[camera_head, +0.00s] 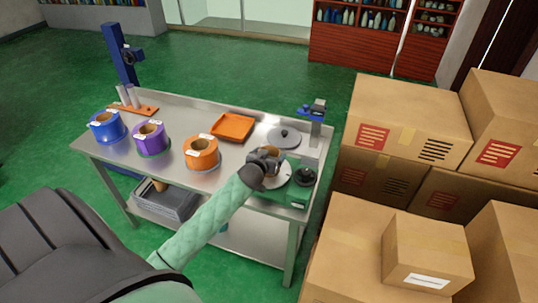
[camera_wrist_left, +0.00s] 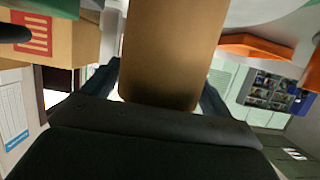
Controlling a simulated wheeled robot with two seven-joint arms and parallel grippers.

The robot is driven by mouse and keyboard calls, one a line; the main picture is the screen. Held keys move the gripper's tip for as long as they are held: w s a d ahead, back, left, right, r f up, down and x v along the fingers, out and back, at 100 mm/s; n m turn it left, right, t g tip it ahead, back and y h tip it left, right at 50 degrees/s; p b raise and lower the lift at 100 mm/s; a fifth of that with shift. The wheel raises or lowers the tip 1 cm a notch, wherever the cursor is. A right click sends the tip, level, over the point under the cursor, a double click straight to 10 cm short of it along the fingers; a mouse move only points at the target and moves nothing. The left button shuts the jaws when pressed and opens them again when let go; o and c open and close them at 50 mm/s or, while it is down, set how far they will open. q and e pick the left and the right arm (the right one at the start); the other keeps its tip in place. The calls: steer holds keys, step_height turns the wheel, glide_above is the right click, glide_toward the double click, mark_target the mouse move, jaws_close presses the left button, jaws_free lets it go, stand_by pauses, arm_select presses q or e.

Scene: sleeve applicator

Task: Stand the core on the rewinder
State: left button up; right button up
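The core is a brown cardboard tube. It fills the space between my left gripper's two dark fingers in the left wrist view (camera_wrist_left: 172,50). In the head view only a small brown part of it (camera_head: 272,150) shows behind the gripper. My left gripper (camera_head: 266,160) appears shut on the core, above the pale round plate (camera_head: 279,180) of the green-based rewinder (camera_head: 296,195) at the table's right end. I cannot tell whether the core touches the plate, since the gripper hides its lower end. My right gripper is not in view.
Blue (camera_head: 107,127), purple (camera_head: 151,138) and orange (camera_head: 201,152) rolls stand on the metal table (camera_head: 172,170), with an orange tray (camera_head: 233,127) behind. A grey lidded disc (camera_head: 284,137) sits behind the rewinder. Cardboard boxes (camera_head: 405,120) crowd the right side. A grey bin (camera_head: 170,203) is on the lower shelf.

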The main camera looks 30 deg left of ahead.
arm_select(q)
steer(key=shift+o, duration=1)
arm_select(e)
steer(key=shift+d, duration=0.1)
arm_select(q)
steer(key=shift+r, duration=0.2)
steer(key=shift+s+d, duration=0.15)
steer(key=shift+s, duration=0.25)
steer(key=shift+s+d+r+b, duration=0.1)
steer(key=shift+s+d+b, duration=0.05)
steer(key=shift+s+b, duration=0.35)
steer(key=b+v, duration=0.2)
steer(key=v, duration=0.8)
steer(key=shift+r+b, duration=0.25)
steer(key=shift+b, duration=0.05)
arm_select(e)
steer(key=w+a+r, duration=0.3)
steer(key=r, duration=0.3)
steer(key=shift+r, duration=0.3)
